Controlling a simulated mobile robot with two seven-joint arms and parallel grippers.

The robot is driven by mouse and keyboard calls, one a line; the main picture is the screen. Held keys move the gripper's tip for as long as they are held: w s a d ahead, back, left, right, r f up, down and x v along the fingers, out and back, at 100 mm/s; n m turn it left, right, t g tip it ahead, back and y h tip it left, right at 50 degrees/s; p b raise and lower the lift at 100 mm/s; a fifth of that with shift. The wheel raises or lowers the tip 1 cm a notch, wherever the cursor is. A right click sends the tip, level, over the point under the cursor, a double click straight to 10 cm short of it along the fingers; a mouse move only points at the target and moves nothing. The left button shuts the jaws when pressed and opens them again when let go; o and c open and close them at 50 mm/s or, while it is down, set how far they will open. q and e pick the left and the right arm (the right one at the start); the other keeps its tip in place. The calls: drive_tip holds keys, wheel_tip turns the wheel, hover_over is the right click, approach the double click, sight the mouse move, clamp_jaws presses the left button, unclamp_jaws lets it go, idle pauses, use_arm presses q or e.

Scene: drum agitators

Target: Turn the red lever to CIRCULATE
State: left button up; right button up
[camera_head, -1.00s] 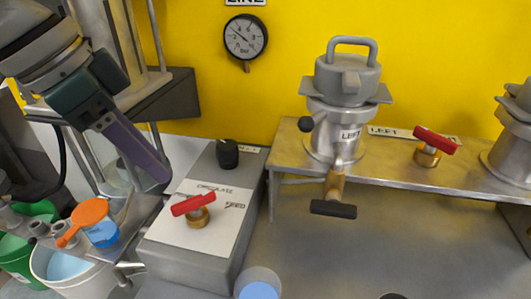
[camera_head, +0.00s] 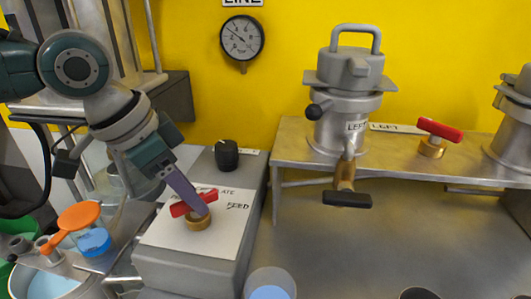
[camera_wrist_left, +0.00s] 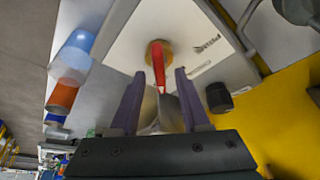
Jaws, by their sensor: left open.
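The red lever (camera_head: 180,209) sits on a brass hub (camera_head: 198,223) on a white plate (camera_head: 165,234) atop a grey box. FEED is readable at the plate's right; the CIRCULATE lettering behind it is partly covered by my gripper. My left gripper (camera_head: 203,209) reaches down over the lever and hides part of it. In the left wrist view, the open fingers (camera_wrist_left: 160,73) stand on either side of the red lever (camera_wrist_left: 158,62), with gaps visible beside it. Whether a finger touches it cannot be told. My right gripper is not in view.
A black knob (camera_head: 227,155) stands on the box behind the plate. To the right, a steel shelf (camera_head: 289,160) carries a LEFT-marked metal vessel (camera_head: 342,90) and another red-handled valve (camera_head: 438,131). An orange-handled item (camera_head: 78,216) and blue cup (camera_head: 94,241) stand at left.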

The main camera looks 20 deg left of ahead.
use_arm(q)
clamp_jaws()
idle(0.3)
idle(0.3)
